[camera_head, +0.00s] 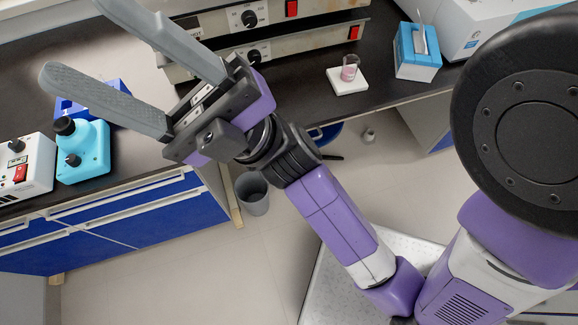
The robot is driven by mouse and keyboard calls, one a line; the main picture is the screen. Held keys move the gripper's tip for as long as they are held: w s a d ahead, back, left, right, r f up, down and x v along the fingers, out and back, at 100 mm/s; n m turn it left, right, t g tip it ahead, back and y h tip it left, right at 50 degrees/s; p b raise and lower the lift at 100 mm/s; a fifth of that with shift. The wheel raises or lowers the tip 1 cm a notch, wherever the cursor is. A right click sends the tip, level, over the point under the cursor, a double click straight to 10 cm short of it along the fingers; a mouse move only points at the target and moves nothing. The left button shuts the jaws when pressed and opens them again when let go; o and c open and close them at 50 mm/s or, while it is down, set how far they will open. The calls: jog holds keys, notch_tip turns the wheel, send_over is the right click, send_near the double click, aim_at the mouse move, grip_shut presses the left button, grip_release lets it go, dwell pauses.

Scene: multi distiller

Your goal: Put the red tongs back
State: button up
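I see no red tongs in the head view. My gripper (80,38) is at the upper left, above the dark bench. Its two long grey fingers are spread wide apart, with nothing between them. The upper finger runs to the top edge of the picture, where its tip may be cut off. The fingers and wrist hide part of the bench behind them.
On the black benchtop (385,88) stand a beaker (349,72) of pink liquid on a white pad (345,84), a blue-and-white box (416,62), heater units (285,48), a cyan device (84,160) and a white device (22,175). A grey bin (254,200) stands on the floor.

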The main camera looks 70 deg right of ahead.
jog(key=s+d+f+m+g+h, duration=0.1)
jog(key=s+f+m+g+h, duration=0.2)
jog(key=f+m, duration=0.5)
jog(key=s+d+f+m+g+h, duration=0.2)
jog(key=s+f+m+h, duration=0.4)
jog(key=f, duration=0.7)
jog(key=s+d+f+m+g+h, duration=0.1)
jog(key=s+f+m+g+h, duration=0.3)
jog(key=f+m+h, duration=0.4)
notch_tip(320, 180, down, 3)
jog(key=shift+s+d+f+m, duration=0.1)
jog(key=shift+s+d+m, duration=0.15)
jog(key=shift+s+m, duration=0.55)
jog(key=shift+w, duration=0.15)
